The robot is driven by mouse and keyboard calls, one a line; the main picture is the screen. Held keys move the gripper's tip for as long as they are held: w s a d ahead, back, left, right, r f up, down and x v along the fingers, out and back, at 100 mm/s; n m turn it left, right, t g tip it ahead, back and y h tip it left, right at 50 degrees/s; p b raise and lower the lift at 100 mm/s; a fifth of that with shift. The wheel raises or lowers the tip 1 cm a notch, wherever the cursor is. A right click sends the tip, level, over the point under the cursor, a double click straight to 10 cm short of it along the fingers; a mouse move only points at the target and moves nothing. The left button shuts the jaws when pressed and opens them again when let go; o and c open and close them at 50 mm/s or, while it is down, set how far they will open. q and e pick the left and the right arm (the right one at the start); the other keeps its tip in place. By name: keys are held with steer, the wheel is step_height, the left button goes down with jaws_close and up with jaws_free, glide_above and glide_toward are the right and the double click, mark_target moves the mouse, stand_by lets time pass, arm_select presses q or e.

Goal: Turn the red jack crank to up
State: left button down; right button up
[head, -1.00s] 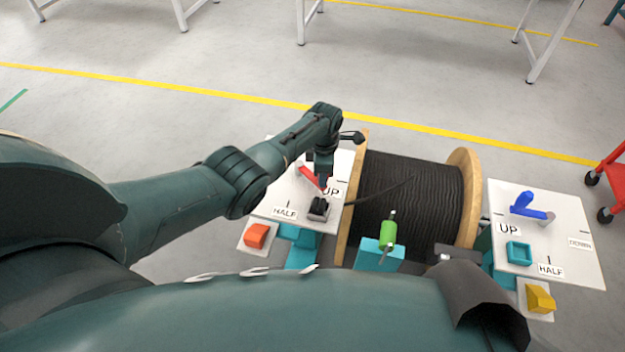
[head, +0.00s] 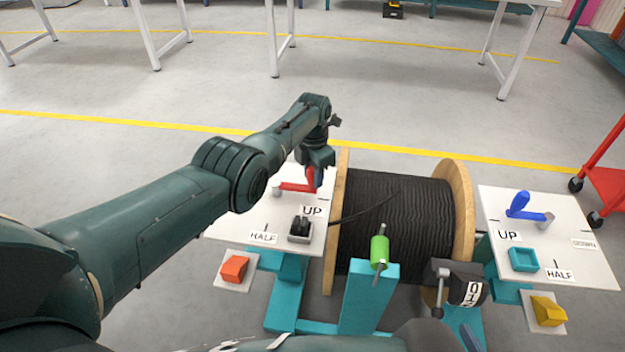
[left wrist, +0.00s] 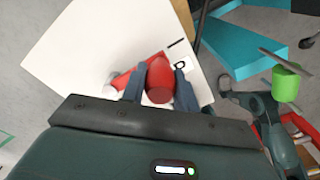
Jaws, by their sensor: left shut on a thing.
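The red jack crank (head: 295,187) is on the white left panel (head: 230,213). Its bar runs from a grey pivot at the left to an upright red handle at the right. The UP label (head: 312,210) lies just below the handle end. My left gripper (head: 315,178) is shut on the red handle from above. In the left wrist view the handle (left wrist: 159,82) stands between the two fingers of my left gripper (left wrist: 160,86), and the red bar runs left to the pivot. The gripper hides part of the handle in the head view. My right gripper does not show.
A black cable reel (head: 395,220) with wooden flanges stands right of the panel. A green cylinder (head: 379,252) on a teal post is before it. The right panel (head: 575,218) carries a blue crank (head: 522,207). A red cart (head: 605,185) stands at far right.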

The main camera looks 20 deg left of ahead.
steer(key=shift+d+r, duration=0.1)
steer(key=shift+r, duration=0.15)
arm_select(q)
steer(key=shift+w, duration=0.1)
steer(key=c, duration=1.5)
jaws_free()
steer(key=o, duration=0.4)
steer(key=shift+o, duration=0.2)
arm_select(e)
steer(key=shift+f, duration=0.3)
arm_select(q)
steer(key=shift+r+p, duration=0.35)
steer(key=shift+r, duration=0.05)
step_height(320, 180, up, 11)
steer(key=p, duration=0.5)
steer(key=shift+r, duration=0.7)
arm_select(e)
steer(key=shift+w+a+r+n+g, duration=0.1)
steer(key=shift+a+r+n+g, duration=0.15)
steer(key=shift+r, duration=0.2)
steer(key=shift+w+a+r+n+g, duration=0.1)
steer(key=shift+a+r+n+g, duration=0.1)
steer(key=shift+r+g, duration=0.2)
